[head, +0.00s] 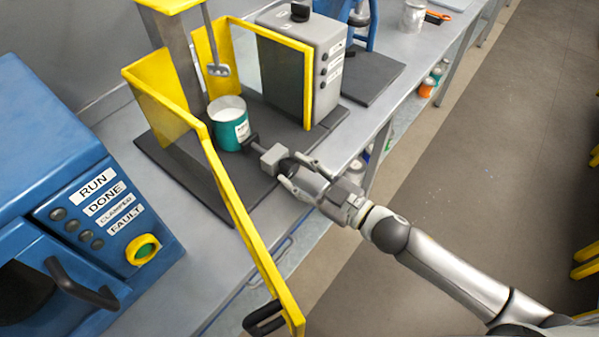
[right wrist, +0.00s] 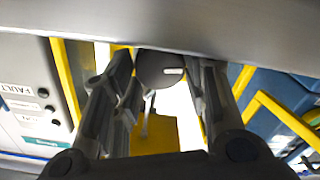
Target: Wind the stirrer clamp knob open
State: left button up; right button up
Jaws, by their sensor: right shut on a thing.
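The stirrer clamp knob (head: 288,165) is a dark round knob at the outer end of a grey clamp block (head: 271,158). In the right wrist view the knob (right wrist: 160,68) is a grey disc with a short white mark, between the fingers. My right gripper (head: 298,171) is shut on the knob, its fingers partly hiding it. A dark clamp pad (head: 251,141) on the block's screw reaches to the side of a teal can (head: 229,126); I cannot tell whether they touch. The can is open, upright and holds pale contents. A stirrer paddle (head: 218,70) hangs above it. My left gripper is not in view.
Yellow-framed guard panels (head: 245,230) stand open around the stirrer. A grey control box (head: 318,60) is behind it, and a blue machine (head: 60,190) with labelled lamps stands at the left. Cans (head: 427,87) sit below the bench.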

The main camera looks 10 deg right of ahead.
jog(key=o, duration=1)
jog(key=shift+o, duration=0.2)
jog(key=v, duration=1.2)
